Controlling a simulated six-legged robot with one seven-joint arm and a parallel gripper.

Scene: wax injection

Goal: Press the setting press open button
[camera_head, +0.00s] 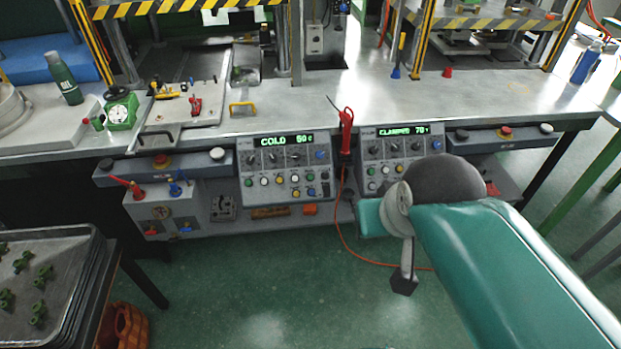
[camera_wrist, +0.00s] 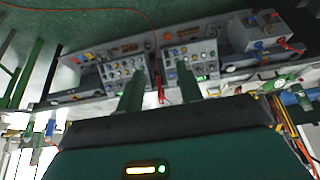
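Two sloped control panels with buttons and knobs sit on the bench front. The left panel (camera_head: 285,165) has a green display reading COLD 50; the right panel (camera_head: 388,150) reads CLAMPED 70. Buttons are too small to read, and I cannot tell which one is the open button. In the wrist view the picture is turned over, and the panels appear as the clamped panel (camera_wrist: 118,68) and the cold panel (camera_wrist: 192,56). My gripper (camera_wrist: 161,72) is open and empty, its two green fingers apart and pointing towards the panels. The fingers cover parts of both panels. Contact is not visible.
A red tool (camera_head: 346,125) with a trailing orange cable stands between the panels. Side boxes with red stop buttons flank them, one at left (camera_head: 161,160). A tray of green parts (camera_head: 45,270) is at lower left. The floor before the bench is mostly clear.

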